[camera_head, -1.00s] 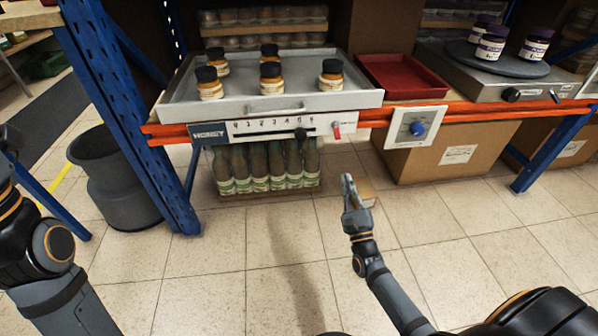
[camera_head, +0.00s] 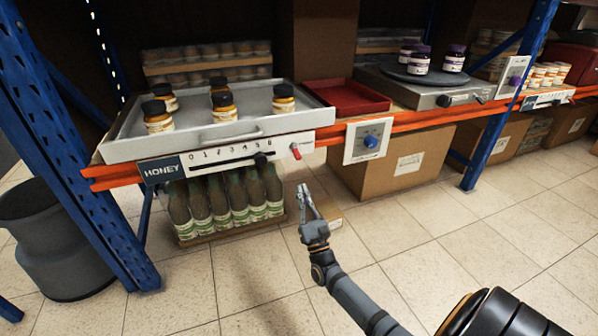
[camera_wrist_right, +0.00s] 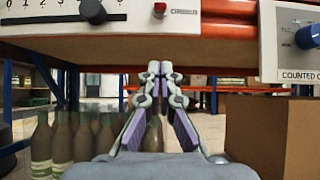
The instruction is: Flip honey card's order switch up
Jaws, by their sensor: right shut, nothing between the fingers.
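The honey card (camera_head: 215,160) is a white strip on the shelf's front edge, with a dark HONEY label, a number scale and a black slider knob (camera_head: 261,159). Its small red switch (camera_head: 296,151) sits at the right end and also shows at the top of the right wrist view (camera_wrist_right: 159,10). Whether its lever points up or down is hard to tell. My right gripper (camera_head: 306,190) is shut and empty, below the switch and apart from it. In the right wrist view its fingertips (camera_wrist_right: 160,70) meet under the shelf edge. My left gripper is out of view.
A grey tray (camera_head: 125,148) with several honey jars stands above the card. A white panel with a blue knob (camera_head: 371,141) hangs to the right of the switch. Bottles (camera_head: 225,203) and a cardboard box (camera_head: 400,165) stand below the shelf. Floor in front is clear.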

